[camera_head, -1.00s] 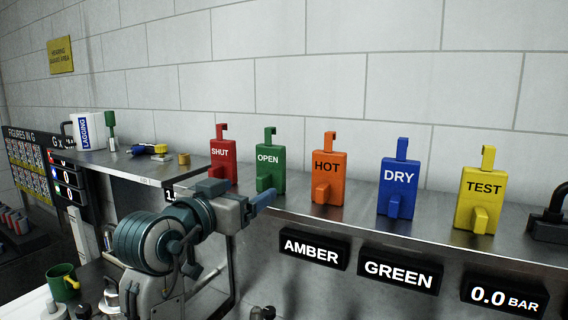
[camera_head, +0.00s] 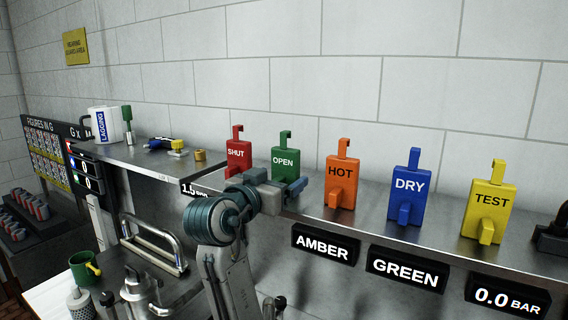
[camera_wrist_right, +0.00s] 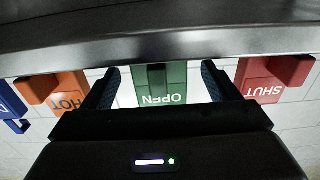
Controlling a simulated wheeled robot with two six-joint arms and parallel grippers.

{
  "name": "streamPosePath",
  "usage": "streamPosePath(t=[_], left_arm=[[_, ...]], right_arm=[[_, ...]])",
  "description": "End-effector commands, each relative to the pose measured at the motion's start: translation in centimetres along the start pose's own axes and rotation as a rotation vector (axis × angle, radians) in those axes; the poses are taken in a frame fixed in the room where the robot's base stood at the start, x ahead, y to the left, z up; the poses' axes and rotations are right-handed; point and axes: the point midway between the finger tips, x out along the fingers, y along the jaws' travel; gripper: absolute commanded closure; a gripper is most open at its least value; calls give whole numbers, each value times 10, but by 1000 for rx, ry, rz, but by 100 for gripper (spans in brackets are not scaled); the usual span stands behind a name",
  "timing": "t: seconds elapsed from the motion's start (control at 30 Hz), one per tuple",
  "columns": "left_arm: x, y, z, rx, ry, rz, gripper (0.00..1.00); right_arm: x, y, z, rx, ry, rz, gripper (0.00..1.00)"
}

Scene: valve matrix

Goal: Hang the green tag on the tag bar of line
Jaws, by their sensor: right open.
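The green tag (camera_head: 285,158), lettered OPEN, stands upright on the steel shelf between the red SHUT tag (camera_head: 238,155) and the orange HOT tag (camera_head: 341,175). Its hook points up. My right gripper (camera_head: 284,188) is in front of the green tag's lower part. In the right wrist view, upside down, the green tag (camera_wrist_right: 172,88) shows between the two open fingers (camera_wrist_right: 160,90), with a gap on each side. The red tag (camera_wrist_right: 268,82) and orange tag (camera_wrist_right: 66,92) lie outside the fingers. My left gripper is not in view. I cannot make out a tag bar.
A blue DRY tag (camera_head: 408,188) and a yellow TEST tag (camera_head: 489,205) stand further right on the shelf. Displays reading AMBER (camera_head: 325,243), GREEN (camera_head: 407,269) and 0.0 BAR (camera_head: 507,296) hang below its edge.

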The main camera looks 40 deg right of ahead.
Motion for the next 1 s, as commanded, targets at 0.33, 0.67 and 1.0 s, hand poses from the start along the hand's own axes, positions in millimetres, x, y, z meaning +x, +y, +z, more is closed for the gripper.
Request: streamPosePath(t=[0.33,0.67,1.0], left_arm=[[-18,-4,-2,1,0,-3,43],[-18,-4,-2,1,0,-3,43],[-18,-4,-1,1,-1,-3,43]], right_arm=[[26,0,-1,-1,-1,1,18],[27,0,0,0,-1,0,36],[26,0,-1,0,-1,0,74]])
